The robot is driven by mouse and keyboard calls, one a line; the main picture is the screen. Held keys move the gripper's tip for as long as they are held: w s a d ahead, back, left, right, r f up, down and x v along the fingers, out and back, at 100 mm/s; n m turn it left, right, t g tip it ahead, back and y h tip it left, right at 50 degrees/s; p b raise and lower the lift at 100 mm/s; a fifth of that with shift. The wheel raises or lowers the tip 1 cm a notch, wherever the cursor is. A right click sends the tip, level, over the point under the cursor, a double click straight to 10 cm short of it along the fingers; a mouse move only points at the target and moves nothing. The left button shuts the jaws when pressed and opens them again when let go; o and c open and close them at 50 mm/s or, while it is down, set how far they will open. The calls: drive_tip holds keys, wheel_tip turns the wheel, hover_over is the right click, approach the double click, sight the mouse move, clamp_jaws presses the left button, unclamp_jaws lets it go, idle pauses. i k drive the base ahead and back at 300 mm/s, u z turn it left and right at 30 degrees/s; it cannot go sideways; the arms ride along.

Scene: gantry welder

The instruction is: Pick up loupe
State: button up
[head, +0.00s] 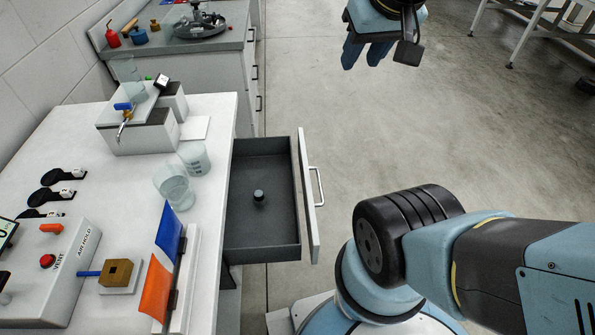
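A small dark cylindrical object, which looks like the loupe (258,197), stands on the floor of the open grey drawer (248,228), near its middle. My gripper (364,54) hangs at the top of the head view, over the concrete floor, well to the right of and beyond the drawer. Its two blue fingers show a gap between them with nothing in it. Part of the gripper is cut off by the frame's top edge.
The white bench (75,130) left of the drawer holds clear beakers (175,188), a small tap unit (137,130), a control box (45,270) and a blue-orange flap (168,235). The drawer front (309,200) sticks out to the right.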

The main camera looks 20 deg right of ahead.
sight(259, 199)
drive_tip(key=k, duration=0.45)
drive_tip(key=u, duration=1.15)
drive_tip(key=k, duration=1.8)
drive_tip(key=z, duration=0.55)
drive_tip(key=i, duration=1.7)
drive_tip(key=u, duration=0.05)
